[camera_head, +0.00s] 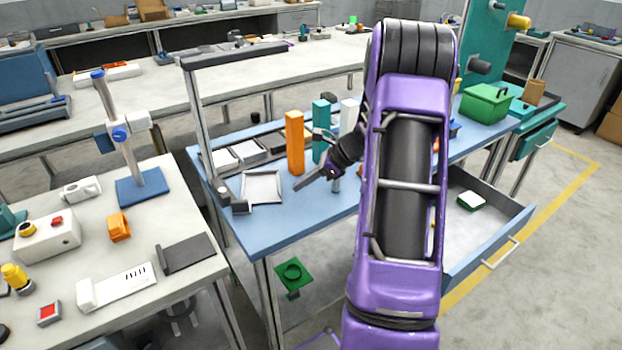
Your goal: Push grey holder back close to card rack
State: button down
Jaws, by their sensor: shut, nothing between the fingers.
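My gripper (308,183) is shut and empty, low over the blue table (290,222), just right of a shallow light-grey square tray (248,202). A gap shows between its tips and the tray. A dark grey rack (267,155) with white cards stands behind the tray, towards the table's back left. A small dark grey block (240,207) sits at the tray's left front corner. I cannot tell for sure which of these grey pieces is the holder. My arm hides part of the table's right half.
An upright orange block (295,140) stands behind my gripper, with a teal block (320,130) and a white block (347,115) further right. An open drawer (490,228) juts out at right.

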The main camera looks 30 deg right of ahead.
aim_at(269, 196)
jog(key=x, duration=0.4)
jog(key=shift+a+f, duration=0.1)
jog(key=shift+w+a, duration=1.05)
jog(key=shift+a, duration=0.2)
jog(key=shift+a, duration=0.1)
